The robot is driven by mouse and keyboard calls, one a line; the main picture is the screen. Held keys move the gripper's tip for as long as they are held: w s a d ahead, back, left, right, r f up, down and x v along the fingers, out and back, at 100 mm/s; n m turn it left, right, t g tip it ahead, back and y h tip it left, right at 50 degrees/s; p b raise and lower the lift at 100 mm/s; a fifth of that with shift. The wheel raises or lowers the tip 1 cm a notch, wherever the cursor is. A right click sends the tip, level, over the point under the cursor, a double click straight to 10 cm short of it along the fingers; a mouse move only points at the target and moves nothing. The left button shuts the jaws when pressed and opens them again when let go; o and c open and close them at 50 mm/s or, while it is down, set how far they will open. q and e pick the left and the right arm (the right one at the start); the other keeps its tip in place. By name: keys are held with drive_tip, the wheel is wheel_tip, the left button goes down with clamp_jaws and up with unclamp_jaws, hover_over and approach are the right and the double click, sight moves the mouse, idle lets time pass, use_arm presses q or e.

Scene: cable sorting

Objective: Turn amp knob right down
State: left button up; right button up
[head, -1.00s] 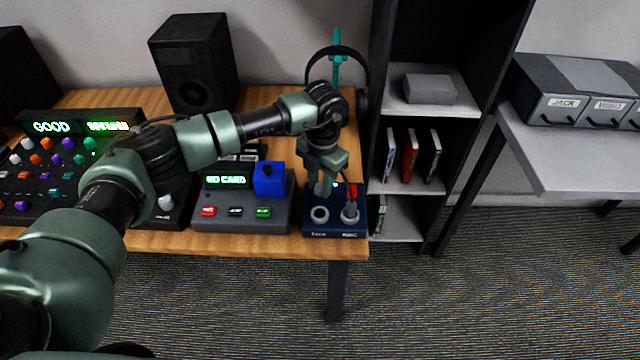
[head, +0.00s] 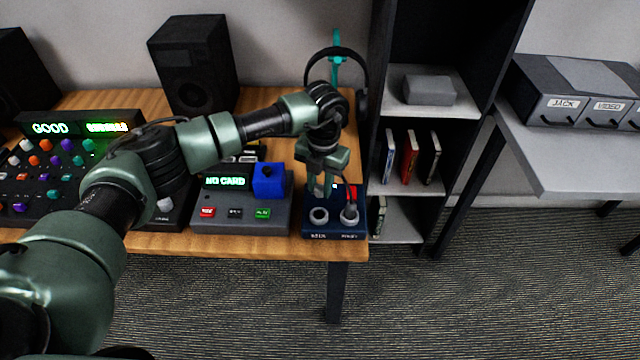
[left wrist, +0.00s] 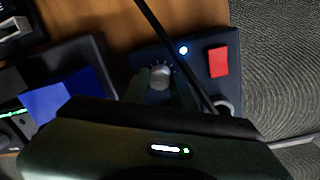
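The amp is a dark blue box (head: 336,232) at the right front corner of the wooden table. In the left wrist view its panel (left wrist: 200,78) shows a round silver knob (left wrist: 160,78) with tick marks, a lit lamp and a red part. My left gripper (head: 325,190) points down over the amp. In the left wrist view its two fingers (left wrist: 160,84) stand on either side of the knob, with no clear gap. The gripper hides the knob in the head view. My right gripper is not in view.
Two grey ring sockets (head: 319,216) sit at the amp's front, the right one holding a plug. A black cable (left wrist: 178,52) crosses close to the fingers. A blue block (head: 269,181) stands on the grey card device (head: 240,224) to the left. A headphone stand (head: 337,70) is behind.

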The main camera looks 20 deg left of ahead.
sight(321, 188)
use_arm(q)
drive_tip(key=o, duration=0.4)
drive_tip(key=shift+r, duration=0.1)
wheel_tip(321, 188, up, 8)
drive_tip(key=shift+d+f+b, duration=0.1)
drive_tip(key=shift+d+b, duration=0.05)
drive_tip(key=shift+b, duration=0.25)
drive_tip(key=shift+f, duration=0.1)
